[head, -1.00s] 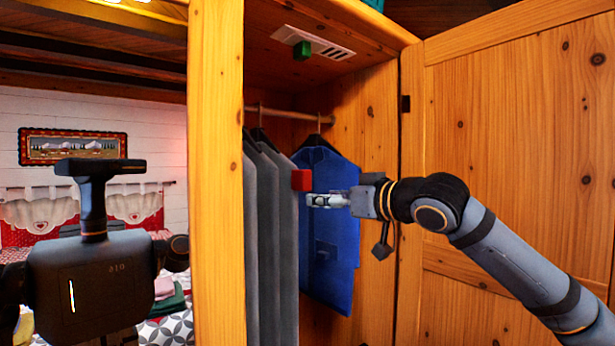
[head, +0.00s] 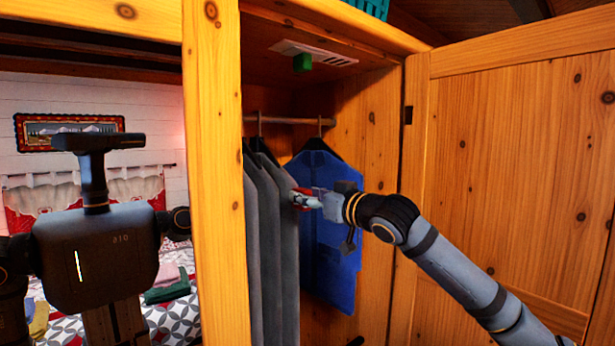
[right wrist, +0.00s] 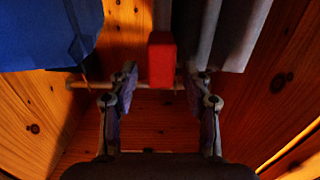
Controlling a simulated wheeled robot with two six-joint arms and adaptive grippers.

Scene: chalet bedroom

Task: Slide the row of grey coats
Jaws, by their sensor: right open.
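The row of grey coats (head: 268,240) hangs on the rod (head: 293,121) at the left of the wardrobe, partly hidden by the front post. They also show in the right wrist view (right wrist: 232,35). A red block (right wrist: 161,58) is at the right edge of the coats; in the head view my gripper partly covers it. My right gripper (head: 301,200) is open at the block, which appears between its two fingers with a gap on each side. A blue garment (head: 335,245) hangs to the right, behind the gripper. My left gripper is not in view.
The wooden post (head: 213,180) stands left of the coats. The open door (head: 520,170) is on the right. A green block (head: 302,63) hangs by a vent under the wardrobe ceiling. A mirror-like panel on the left shows my reflection and a bed.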

